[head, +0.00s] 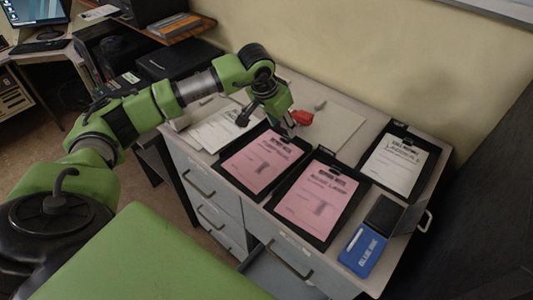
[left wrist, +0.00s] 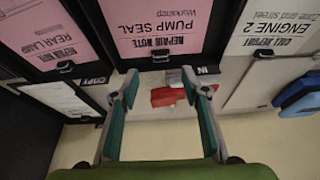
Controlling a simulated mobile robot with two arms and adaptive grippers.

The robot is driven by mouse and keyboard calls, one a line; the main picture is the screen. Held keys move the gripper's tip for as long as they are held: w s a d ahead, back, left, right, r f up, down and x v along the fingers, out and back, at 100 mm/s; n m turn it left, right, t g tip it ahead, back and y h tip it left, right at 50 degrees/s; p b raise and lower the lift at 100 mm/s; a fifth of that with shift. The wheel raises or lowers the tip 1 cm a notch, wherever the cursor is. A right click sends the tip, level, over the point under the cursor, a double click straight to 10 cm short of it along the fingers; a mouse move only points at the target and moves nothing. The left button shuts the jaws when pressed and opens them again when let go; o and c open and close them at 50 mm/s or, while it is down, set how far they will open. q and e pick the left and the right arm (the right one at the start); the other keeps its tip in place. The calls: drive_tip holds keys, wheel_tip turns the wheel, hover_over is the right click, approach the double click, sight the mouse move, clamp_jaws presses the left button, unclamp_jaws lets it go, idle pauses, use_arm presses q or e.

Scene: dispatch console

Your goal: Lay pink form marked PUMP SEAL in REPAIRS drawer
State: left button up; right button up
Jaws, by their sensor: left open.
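The pink form marked PUMP SEAL (left wrist: 160,30) lies on a black clip tray at the top middle of the left wrist view, its print upside down. It appears to be the left pink form (head: 262,160) in the head view. My left gripper (head: 268,120) is open and empty above the desk, behind that form's wall-side edge; its fingers (left wrist: 160,85) show apart in the left wrist view. The cabinet has drawers (head: 200,187) on its left front. A lower drawer (head: 275,278) seems pulled out. I cannot read which is REPAIRS. My right gripper is not in view.
A second pink form, REAR LAMP (left wrist: 55,22), lies beside it, also in the head view (head: 318,198). A white ENGINE 2 sheet (left wrist: 270,25) is on the other side. A red object (head: 302,117) stands by the gripper. A white form (head: 393,165) and BLUE INK box (head: 362,252) are right.

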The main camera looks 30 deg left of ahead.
sight(286, 136)
use_arm(q)
drive_tip(key=shift+p+x, duration=0.65)
drive_tip(key=shift+x, duration=0.35)
drive_tip(key=p+x, duration=0.1)
drive_tip(key=x, duration=0.2)
drive_tip(key=shift+f, duration=0.25)
drive_tip(key=shift+w+f, duration=0.15)
drive_tip(key=shift+f, duration=0.15)
drive_tip(key=c, duration=1.1)
clamp_jaws()
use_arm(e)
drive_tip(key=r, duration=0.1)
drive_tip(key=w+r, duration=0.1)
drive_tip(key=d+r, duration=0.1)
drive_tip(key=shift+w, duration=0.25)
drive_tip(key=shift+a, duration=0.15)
